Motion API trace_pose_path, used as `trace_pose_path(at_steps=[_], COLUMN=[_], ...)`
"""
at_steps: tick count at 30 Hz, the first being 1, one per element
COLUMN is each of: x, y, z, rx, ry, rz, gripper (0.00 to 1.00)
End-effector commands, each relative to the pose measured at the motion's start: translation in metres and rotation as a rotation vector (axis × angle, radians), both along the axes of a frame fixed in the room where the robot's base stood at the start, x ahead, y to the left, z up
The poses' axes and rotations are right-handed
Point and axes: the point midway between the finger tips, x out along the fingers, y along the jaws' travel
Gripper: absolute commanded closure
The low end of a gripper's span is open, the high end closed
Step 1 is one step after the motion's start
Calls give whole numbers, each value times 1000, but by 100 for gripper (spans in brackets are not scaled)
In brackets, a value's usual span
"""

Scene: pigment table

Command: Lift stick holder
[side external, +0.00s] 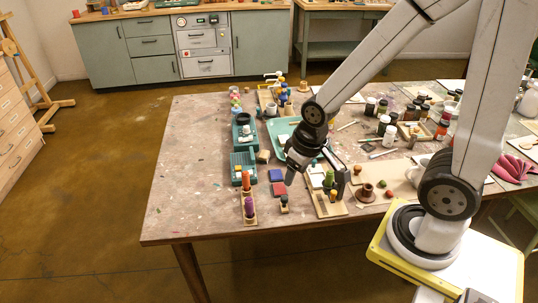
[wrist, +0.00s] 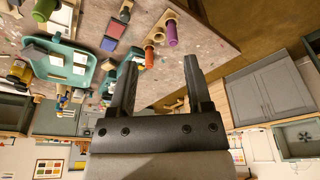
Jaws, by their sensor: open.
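A narrow wooden stick holder (side external: 250,221) lies near the table's front left, carrying an upright orange stick (side external: 246,181) and a purple stick (side external: 249,207). In the wrist view the holder (wrist: 158,31) shows between and beyond my fingertips, with the orange stick (wrist: 149,57) and purple stick (wrist: 172,35). My gripper (side external: 315,184) is open and empty, above the table and to the right of the holder in the side view. It also shows in the wrist view (wrist: 158,36), its two dark fingers wide apart and not visibly touching the holder.
Blue (side external: 276,175) and red (side external: 279,189) blocks lie right of the holder. A teal tray (side external: 243,159) stands behind it. Bare table lies left of the holder. Jars (side external: 384,124) crowd the back right.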

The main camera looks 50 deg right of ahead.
Motion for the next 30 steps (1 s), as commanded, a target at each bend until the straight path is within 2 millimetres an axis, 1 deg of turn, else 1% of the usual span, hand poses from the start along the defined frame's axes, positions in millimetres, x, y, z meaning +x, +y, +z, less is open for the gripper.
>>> trace_pose_path(at_steps=[5,11,15,18,21,25,30], x=[2,-1,-10,-19,-27,-35,-38], y=[-26,-73,-108,-130,-147,-160,-165], z=[-12,-35,-55,-67,-78,-87,-90], rx=[29,80,116,138,155,168,173], ry=[34,86,122,144,160,171,176], rz=[-216,-623,-939,-1145,-1311,-1449,-1507], gripper=[36,36,36,36,36,36,36])
